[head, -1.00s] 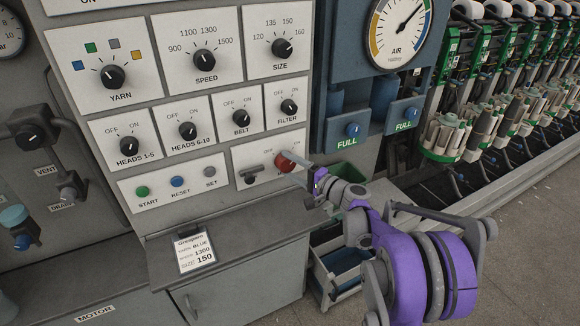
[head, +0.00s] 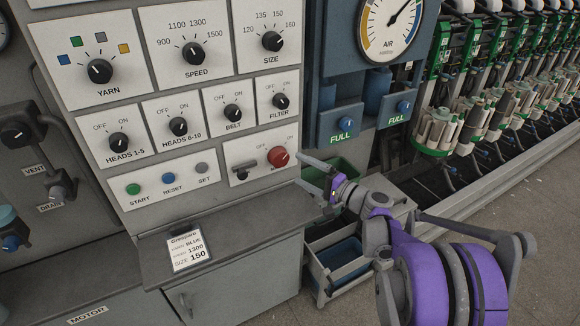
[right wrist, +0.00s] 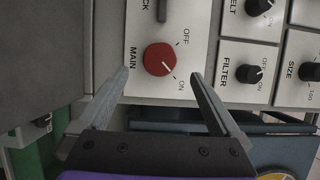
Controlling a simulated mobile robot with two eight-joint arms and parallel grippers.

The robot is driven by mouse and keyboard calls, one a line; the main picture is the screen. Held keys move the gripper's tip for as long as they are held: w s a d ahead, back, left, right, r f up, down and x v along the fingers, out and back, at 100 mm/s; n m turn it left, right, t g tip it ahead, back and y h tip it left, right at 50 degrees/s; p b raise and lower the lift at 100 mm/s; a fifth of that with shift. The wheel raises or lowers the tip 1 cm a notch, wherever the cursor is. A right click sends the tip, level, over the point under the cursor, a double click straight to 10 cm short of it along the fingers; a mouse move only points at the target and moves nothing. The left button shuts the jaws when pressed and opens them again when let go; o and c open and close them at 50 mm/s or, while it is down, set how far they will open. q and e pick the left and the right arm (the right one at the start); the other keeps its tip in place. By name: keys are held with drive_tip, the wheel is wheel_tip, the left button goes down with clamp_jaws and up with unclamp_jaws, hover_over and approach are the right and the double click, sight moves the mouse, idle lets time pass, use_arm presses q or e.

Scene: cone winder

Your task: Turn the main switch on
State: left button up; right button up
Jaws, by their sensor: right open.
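The main switch is a red round knob (head: 278,156) on the lower right plate of the panel. In the right wrist view the red knob (right wrist: 160,59) has its white mark pointing toward ON. My right gripper (head: 302,170) is open and empty, just right of the knob and apart from it. In the right wrist view its two fingers (right wrist: 160,75) stand spread, short of the knob, with nothing between them. The left gripper is not in view.
A small dark lock lever (head: 244,166) sits left of the knob on the same plate. The FILTER knob (head: 281,100) is above. A ledge with an order card (head: 187,250) juts out below. Bins (head: 340,262) stand under my right arm.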

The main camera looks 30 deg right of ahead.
drive_tip(key=v, duration=0.3)
drive_tip(key=shift+s, duration=0.1)
idle(0.4)
